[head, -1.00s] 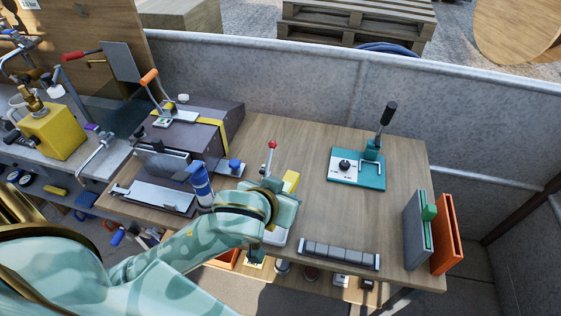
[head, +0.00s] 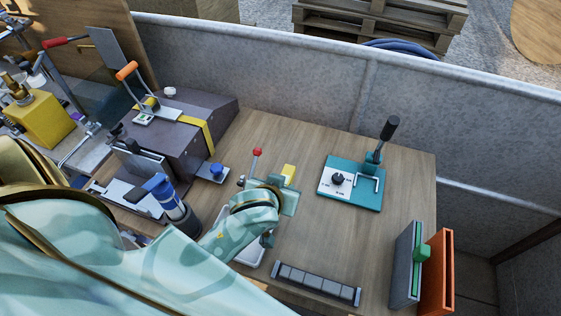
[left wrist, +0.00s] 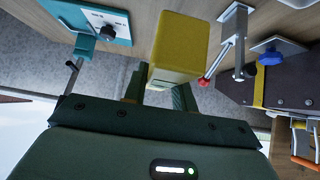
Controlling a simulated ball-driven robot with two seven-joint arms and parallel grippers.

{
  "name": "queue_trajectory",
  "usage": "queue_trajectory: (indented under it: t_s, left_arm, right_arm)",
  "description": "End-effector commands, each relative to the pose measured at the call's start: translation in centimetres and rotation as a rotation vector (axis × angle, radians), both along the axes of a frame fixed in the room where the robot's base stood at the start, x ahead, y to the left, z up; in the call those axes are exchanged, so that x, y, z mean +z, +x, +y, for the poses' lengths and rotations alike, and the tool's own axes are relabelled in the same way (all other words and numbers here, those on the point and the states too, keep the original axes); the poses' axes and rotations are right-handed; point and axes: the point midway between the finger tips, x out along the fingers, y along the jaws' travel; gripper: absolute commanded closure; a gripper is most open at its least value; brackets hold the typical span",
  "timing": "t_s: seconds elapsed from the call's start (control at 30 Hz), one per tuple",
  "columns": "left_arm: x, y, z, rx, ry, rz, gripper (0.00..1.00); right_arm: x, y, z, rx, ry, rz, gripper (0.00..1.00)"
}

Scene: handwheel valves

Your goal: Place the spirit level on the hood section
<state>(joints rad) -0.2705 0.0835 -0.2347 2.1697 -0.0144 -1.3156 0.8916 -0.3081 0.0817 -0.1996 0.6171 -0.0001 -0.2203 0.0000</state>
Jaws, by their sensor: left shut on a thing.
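My left gripper (left wrist: 158,92) is shut on a yellow block-like thing, which I take to be the spirit level (left wrist: 180,45); it is seen end-on in the left wrist view. In the head view only a small yellow part of the level (head: 288,172) shows past my gripper (head: 279,188), which hides the rest. They are over the middle of the wooden table. The dark grey box with a yellow strap, likely the hood section (head: 190,145), stands to the left, apart from the level. It also shows at the right in the left wrist view (left wrist: 290,85). My right gripper is out of sight.
A red-knobbed lever (head: 257,153) stands close left of my gripper. A segmented grey bar (head: 317,284) lies at the front. Grey (head: 405,265) and orange (head: 438,270) holders stand at the right edge.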

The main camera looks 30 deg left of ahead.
Motion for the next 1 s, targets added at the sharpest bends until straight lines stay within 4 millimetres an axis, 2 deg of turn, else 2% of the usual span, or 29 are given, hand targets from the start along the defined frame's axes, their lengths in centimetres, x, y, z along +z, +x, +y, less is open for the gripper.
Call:
queue_trajectory:
  t_s: [0.03,0.17,0.23,0.33,0.63,0.8,1.0]
  left_arm:
    - [-0.9,1.6,0.7,0.0,0.006,-0.003,1.0]
    - [-2.8,5.2,1.9,0.001,0.007,-0.001,1.0]
    - [-4.6,6.4,2.3,0.0,0.004,0.003,1.0]
    - [-6.3,7.9,2.8,0.001,0.003,0.002,1.0]
    - [-8.4,9.7,3.4,0.002,0.003,0.001,1.0]
    - [-11.5,9.8,3.5,0.0,0.003,0.005,1.0]
    - [-11.4,9.8,3.4,0.001,-0.001,0.0,1.0]
  right_arm:
    - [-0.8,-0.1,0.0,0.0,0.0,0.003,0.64]
    - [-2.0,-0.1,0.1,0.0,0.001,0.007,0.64]
    - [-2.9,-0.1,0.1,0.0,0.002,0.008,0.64]
    - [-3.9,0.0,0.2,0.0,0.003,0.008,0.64]
    - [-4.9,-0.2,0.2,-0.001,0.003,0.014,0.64]
    - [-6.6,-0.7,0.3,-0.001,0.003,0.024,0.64]
    - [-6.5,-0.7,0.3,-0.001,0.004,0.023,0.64]
